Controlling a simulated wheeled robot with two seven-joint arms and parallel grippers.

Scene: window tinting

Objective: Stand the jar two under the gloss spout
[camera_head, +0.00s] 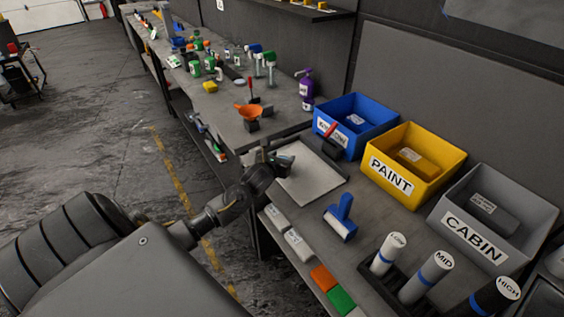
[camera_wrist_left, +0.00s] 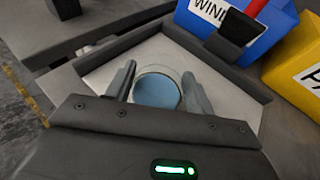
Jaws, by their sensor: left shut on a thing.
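My left gripper (camera_head: 272,163) reaches in from the left over the pale square tray (camera_head: 312,183). In the left wrist view its two fingers (camera_wrist_left: 157,88) are closed on the sides of a clear round jar (camera_wrist_left: 157,92), seen from above with a blue disc inside its rim. In the head view the jar is small and mostly hidden by the gripper. No number shows on it, and I cannot tell whether it touches the tray. I cannot pick out a spout marked gloss. My right gripper is not in view.
Blue (camera_head: 357,119), yellow (camera_head: 414,160) and grey (camera_head: 497,217) bins line the wall. An orange funnel (camera_head: 250,111) is on the farther bench, with several bottles beyond. A dark stand with a red part borders the tray.

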